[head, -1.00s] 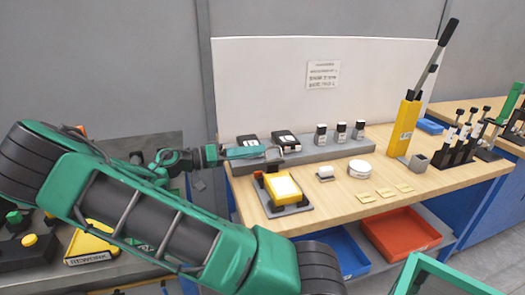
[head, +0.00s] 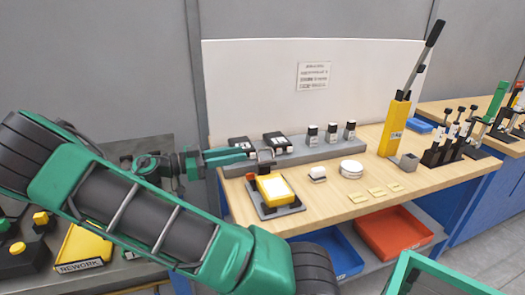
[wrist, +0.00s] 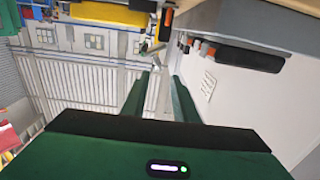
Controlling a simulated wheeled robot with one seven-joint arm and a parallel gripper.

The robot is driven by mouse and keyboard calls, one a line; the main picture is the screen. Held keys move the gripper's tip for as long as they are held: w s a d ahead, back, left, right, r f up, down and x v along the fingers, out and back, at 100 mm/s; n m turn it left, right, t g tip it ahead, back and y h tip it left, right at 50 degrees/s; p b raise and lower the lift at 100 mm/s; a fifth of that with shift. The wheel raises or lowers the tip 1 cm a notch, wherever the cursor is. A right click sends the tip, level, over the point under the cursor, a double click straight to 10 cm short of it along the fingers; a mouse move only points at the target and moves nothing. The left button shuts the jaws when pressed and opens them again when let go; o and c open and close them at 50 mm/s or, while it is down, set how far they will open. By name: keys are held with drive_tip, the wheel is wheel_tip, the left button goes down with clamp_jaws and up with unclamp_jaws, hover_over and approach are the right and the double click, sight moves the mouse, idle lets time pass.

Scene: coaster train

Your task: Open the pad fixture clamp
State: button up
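The pad fixture is a yellow block with a white pad (head: 274,188) on a dark grey base plate (head: 291,211), near the table's front left. A grey metal piece (head: 266,157), probably part of its clamp, stands behind the yellow block. My gripper (head: 247,154) reaches in from the left, with its green fingertips close to this grey piece. I cannot tell whether they touch it. In the wrist view my gripper's two fingers (wrist: 160,80) are apart with nothing held between them. A grey metal piece (wrist: 152,48) shows beyond the tips, and yellow (wrist: 98,13) shows at the top.
A grey shelf (head: 310,151) with black boxes and several stamps stands behind the fixture, before a white back panel (head: 245,80). A yellow lever press (head: 394,125) stands farther right. White discs (head: 351,168) and flat yellow pieces lie right of the fixture.

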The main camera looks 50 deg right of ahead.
sight(260, 150)
drive_tip(key=shift+m, duration=0.3)
drive_tip(key=x, duration=1)
drive_tip(key=shift+s+d, duration=0.15)
drive_tip(key=shift+d, duration=0.1)
drive_tip(key=shift+c, duration=0.5)
